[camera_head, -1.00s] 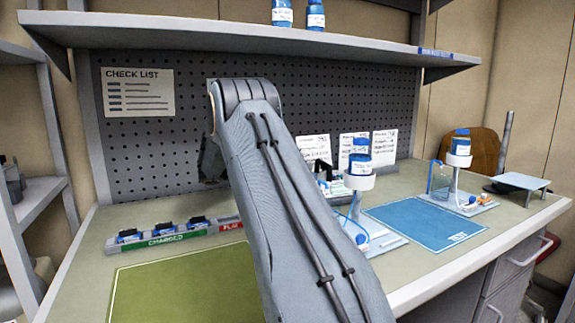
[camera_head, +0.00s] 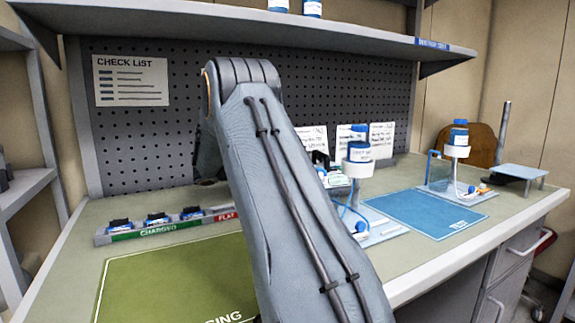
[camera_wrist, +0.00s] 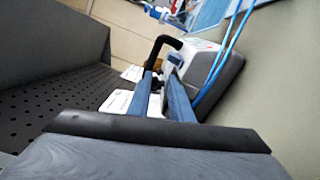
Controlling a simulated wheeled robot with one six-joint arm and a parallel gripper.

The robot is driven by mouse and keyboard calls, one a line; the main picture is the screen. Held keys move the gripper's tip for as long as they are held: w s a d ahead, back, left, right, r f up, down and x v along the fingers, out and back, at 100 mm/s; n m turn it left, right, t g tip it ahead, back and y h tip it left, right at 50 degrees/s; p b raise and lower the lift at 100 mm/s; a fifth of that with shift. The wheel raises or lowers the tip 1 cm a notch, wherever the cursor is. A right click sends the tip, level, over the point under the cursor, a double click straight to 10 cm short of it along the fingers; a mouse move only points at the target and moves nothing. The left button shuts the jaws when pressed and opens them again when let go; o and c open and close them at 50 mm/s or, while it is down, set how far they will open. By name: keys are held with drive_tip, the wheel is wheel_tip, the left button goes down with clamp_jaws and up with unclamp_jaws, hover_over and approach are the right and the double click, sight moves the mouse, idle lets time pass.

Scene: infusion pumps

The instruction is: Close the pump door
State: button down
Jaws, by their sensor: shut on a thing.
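In the wrist view, the two blue-grey fingers of my gripper (camera_wrist: 160,85) come together around a black bent handle (camera_wrist: 164,43). The handle stands beside the grey and white body of the pump (camera_wrist: 212,68), which lies just right of the fingers. The exact contact between fingertips and handle is small and partly hidden. In the head view, the pump (camera_head: 336,181) shows only in part behind my arm, with its dark handle at the top. My gripper is hidden there. I cannot tell the door's angle.
Blue tubes (camera_wrist: 222,62) run close to the pump. A stand with a blue-capped bottle (camera_head: 359,150) is right of my arm; a similar bottle (camera_head: 459,133) stands farther right. The blue mat (camera_head: 425,212) and green mat (camera_head: 165,275) are clear where visible. A shelf (camera_head: 250,22) overhangs.

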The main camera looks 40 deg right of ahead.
idle(0.3)
drive_tip(key=c, duration=1.7)
unclamp_jaws()
drive_tip(key=shift+o, duration=0.2)
drive_tip(key=shift+f, duration=0.1)
